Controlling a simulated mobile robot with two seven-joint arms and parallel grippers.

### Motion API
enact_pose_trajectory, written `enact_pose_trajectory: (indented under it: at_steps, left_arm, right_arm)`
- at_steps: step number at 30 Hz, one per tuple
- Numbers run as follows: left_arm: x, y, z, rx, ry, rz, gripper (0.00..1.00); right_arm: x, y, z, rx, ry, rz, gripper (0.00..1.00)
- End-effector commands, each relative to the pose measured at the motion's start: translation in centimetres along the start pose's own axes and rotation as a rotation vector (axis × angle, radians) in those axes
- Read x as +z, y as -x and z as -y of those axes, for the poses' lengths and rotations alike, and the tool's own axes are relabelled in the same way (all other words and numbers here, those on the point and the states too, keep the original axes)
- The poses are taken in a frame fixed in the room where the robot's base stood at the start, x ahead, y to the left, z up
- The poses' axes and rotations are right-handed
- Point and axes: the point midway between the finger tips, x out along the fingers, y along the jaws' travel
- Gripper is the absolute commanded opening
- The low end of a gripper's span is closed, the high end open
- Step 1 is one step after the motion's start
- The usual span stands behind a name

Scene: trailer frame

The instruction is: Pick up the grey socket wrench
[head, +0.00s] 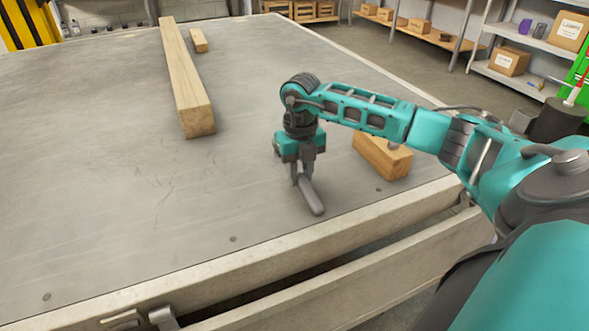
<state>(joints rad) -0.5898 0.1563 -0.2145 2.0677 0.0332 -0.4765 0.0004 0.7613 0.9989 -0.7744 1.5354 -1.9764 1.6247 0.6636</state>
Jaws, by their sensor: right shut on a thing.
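The grey socket wrench (314,199) is at the near right part of the trailer bed (120,190), close to its front edge. Its handle points toward me. My right gripper (304,174) reaches down over it from the right and is shut on it. The far end of the wrench is hidden by the gripper. I cannot tell whether the wrench touches the bed or is slightly raised. My left gripper is not in view.
A short wooden block (384,158) lies just right of my right gripper, partly behind my arm. A long wooden beam (185,80) and a small wood piece (199,41) lie farther back. Shelves with boxes (508,61) stand beyond the bed. The bed's left side is clear.

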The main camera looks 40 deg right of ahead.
Motion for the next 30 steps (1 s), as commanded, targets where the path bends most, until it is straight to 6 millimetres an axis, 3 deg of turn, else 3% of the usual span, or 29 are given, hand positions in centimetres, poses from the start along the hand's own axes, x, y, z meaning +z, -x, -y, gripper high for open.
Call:
enact_pose_trajectory:
  at_steps: [11,24,30]
  left_arm:
    - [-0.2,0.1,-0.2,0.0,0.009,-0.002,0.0]
    - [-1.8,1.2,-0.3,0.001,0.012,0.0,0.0]
    - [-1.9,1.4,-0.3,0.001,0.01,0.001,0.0]
  right_arm:
    - [0.1,0.6,0.0,0.001,-0.001,0.004,0.0]
    - [0.1,8.5,0.0,0.002,0.0,0.006,0.0]
    - [0.1,10.1,0.0,0.001,-0.001,0.003,0.0]
